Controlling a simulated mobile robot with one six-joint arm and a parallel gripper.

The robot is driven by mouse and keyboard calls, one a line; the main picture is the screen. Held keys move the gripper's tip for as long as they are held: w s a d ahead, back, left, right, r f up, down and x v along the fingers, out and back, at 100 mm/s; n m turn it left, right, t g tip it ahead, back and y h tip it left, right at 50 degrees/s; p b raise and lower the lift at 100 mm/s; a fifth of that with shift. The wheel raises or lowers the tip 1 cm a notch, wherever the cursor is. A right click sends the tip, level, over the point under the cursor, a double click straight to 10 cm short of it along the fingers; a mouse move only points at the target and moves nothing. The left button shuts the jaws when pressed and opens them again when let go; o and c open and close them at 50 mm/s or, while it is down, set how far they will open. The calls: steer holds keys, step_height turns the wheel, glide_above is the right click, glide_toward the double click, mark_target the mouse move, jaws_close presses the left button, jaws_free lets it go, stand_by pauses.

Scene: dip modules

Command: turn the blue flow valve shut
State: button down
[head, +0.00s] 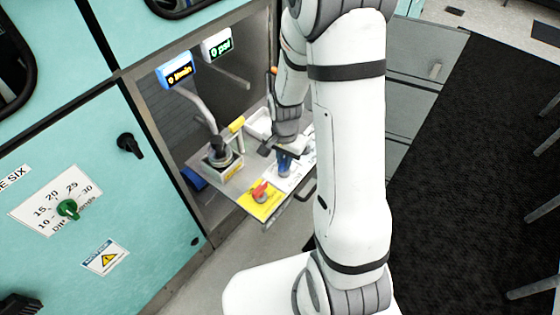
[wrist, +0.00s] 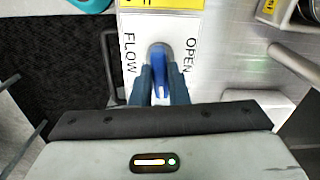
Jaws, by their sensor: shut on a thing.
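The blue flow valve (wrist: 158,62) sits on a white label panel marked FLOW and OPEN (wrist: 132,30). In the wrist view its blue handle lies between the two fingers of my gripper (wrist: 160,85), which is shut on it. The handle points roughly along the picture's vertical. In the head view the blue valve (head: 284,162) shows below my gripper (head: 281,150), partly covered by it. How far the valve is turned is hard to tell.
A red valve (head: 260,193) on a yellow label is in front of the blue one. A meter post (head: 220,155) stands left on the metal tray. Displays read "0 l/min" (head: 177,72) and "0 psi" (head: 217,45). A green dial (head: 68,208) is on the teal cabinet.

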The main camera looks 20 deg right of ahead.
steer(key=shift+s+f+m, duration=0.1)
steer(key=shift+m, duration=0.5)
steer(key=c, duration=1.4)
jaws_free()
steer(key=shift+d, duration=0.1)
step_height(320, 180, up, 8)
